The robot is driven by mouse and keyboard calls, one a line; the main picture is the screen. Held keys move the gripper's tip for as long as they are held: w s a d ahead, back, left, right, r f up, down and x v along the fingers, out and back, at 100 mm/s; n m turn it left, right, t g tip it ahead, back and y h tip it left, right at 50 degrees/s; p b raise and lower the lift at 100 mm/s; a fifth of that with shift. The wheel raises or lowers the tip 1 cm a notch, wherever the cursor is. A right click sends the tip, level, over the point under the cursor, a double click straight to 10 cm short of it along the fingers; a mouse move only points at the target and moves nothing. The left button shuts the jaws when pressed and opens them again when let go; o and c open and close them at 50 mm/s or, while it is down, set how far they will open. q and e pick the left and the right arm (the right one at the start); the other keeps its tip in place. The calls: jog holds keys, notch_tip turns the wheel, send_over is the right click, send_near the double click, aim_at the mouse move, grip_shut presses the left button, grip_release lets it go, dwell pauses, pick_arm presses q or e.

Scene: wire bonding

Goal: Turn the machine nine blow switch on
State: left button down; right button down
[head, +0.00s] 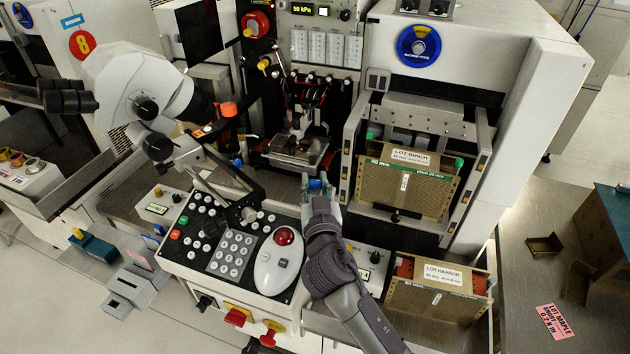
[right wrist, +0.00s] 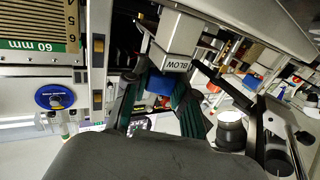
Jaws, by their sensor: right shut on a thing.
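In the right wrist view a light grey box labelled BLOW (right wrist: 175,45) has a blue switch part (right wrist: 158,83) at its lower end. My right gripper (right wrist: 160,92) has its dark green fingers on either side of this blue part and is shut on it. In the head view my right gripper (head: 320,183) reaches up from the bottom to just in front of the machine's work stage (head: 297,151). A little blue shows at the fingertips; the label is hidden there. My left gripper is not in view.
Left of my right arm is a control panel with a keypad (head: 231,254) and a white mouse-like device (head: 277,262). A microscope (head: 150,95) overhangs it. To the right stand the LOT BIRCH magazine (head: 405,190) and the LOT HARBOR magazine (head: 437,297). A neighbouring machine bears an 8 (head: 82,44).

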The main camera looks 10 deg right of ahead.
jog(key=n+y+p, duration=0.1)
jog(key=n+y, duration=0.1)
jog(key=y, duration=0.1)
jog(key=n+y+p, duration=0.2)
jog(key=y, duration=0.1)
jog(key=n+y+p, duration=0.1)
jog(key=y+p, duration=0.1)
jog(key=shift+d+r+n+g+y, duration=0.15)
jog(key=shift+r+n+g+y, duration=0.15)
jog(key=shift+n+g+y, duration=0.1)
jog(key=n+g+y+p, duration=0.1)
jog(key=y, duration=0.1)
jog(key=shift+w+n+y, duration=0.1)
jog(key=shift+n+y, duration=0.2)
jog(key=shift+n, duration=0.1)
jog(key=n+g+y, duration=0.2)
jog(key=y, duration=0.1)
jog(key=shift+f+p, duration=0.2)
jog(key=shift+p, duration=0.1)
jog(key=shift+n+g+y+b, duration=0.4)
jog(key=shift+n+g+y, duration=1.1)
jog(key=shift+g, duration=0.6)
